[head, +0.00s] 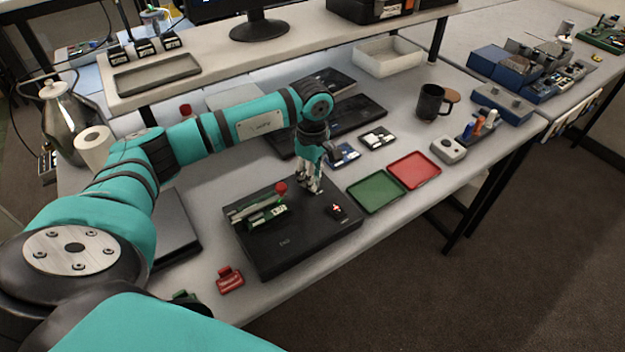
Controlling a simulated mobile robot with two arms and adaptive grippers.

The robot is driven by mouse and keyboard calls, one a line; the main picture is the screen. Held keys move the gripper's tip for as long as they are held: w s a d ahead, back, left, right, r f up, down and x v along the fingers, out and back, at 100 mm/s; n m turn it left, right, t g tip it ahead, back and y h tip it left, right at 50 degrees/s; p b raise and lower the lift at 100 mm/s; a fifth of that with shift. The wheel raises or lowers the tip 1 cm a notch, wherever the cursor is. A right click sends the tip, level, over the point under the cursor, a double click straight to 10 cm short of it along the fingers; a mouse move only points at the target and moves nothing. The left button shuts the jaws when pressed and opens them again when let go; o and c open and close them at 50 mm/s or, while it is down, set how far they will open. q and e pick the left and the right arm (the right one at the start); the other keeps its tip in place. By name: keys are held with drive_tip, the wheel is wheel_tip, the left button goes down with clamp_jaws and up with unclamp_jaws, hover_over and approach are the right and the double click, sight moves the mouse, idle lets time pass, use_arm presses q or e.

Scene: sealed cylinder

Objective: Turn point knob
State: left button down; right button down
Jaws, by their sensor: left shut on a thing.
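My left gripper (314,186) points down at the far right part of a black case (290,247) on the table. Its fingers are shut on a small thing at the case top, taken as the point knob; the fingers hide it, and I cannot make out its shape. A green device (266,217) with a red ball-shaped top (281,188) stands on the case, left of the fingers and apart from them. A small black piece with a red and white mark (337,210) lies on the case, just right of and nearer than the fingers. My right gripper is not in view.
A green tray (376,192) and a red tray (414,170) lie right of the case. A grey box with a button (449,149) and a black mug (431,103) stand beyond. A red clamp-like part (230,279) lies near the front edge. A raised shelf (220,55) runs behind.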

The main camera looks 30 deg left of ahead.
use_arm(q)
drive_tip(key=shift+n+b, duration=0.5)
drive_tip(key=shift+n, duration=0.6)
drive_tip(key=c, duration=1.1)
unclamp_jaws()
drive_tip(key=shift+o, duration=0.2)
drive_tip(key=shift+r, duration=0.15)
wheel_tip(320, 180, up, 12)
